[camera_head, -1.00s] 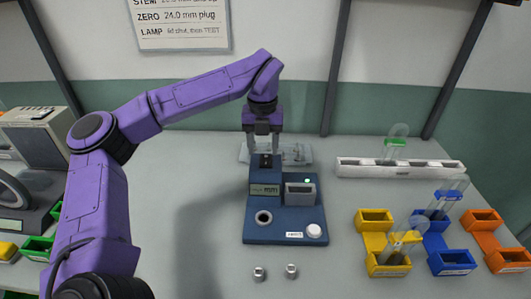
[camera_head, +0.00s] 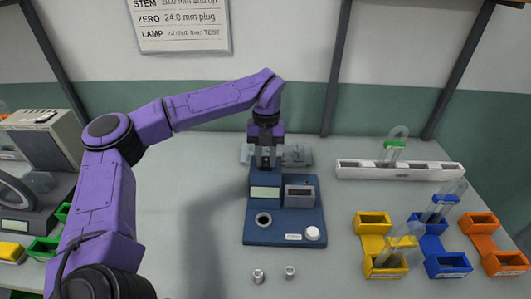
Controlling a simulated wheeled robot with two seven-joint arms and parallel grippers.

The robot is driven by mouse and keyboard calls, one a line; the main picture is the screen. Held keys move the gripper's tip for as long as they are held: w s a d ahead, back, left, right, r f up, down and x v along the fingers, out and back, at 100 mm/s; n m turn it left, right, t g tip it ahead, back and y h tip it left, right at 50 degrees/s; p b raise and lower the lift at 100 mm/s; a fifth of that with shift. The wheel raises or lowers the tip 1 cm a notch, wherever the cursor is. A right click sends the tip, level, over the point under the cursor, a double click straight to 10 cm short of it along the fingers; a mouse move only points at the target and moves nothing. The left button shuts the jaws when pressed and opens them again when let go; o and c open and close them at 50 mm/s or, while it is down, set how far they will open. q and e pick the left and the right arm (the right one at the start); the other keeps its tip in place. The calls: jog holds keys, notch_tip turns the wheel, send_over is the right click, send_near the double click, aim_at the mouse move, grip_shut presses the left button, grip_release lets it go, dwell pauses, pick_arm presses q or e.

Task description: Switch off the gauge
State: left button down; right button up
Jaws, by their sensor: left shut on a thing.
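The gauge (camera_head: 265,192) is a blue block with a small display (camera_head: 265,193) on a blue base (camera_head: 285,234). Its display looks blank, and no green light shows on the grey housing (camera_head: 299,196) beside it. My left gripper (camera_head: 266,164) points down at the top of the gauge's block, behind the display. It is shut on a small part there, probably the switch, which the fingers mostly hide. My right gripper is not in view.
Two small metal plugs (camera_head: 258,276) stand in front of the base. A white rack (camera_head: 400,169) is at the back right. Yellow (camera_head: 372,243), blue (camera_head: 447,263) and orange (camera_head: 482,243) bins stand at the right, with clear vessels.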

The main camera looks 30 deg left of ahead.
aim_at(266, 158)
pick_arm(q)
jog(key=shift+w+a+g+h+p, duration=0.1)
jog(key=shift+w+g+h+p, duration=0.1)
jog(key=shift+g+h+p, duration=0.35)
jog(key=c, duration=0.9)
grip_release()
jog(key=b+v, duration=0.1)
jog(key=v, duration=0.9)
jog(key=shift+w+r, duration=0.1)
jog(key=shift+r, duration=0.2)
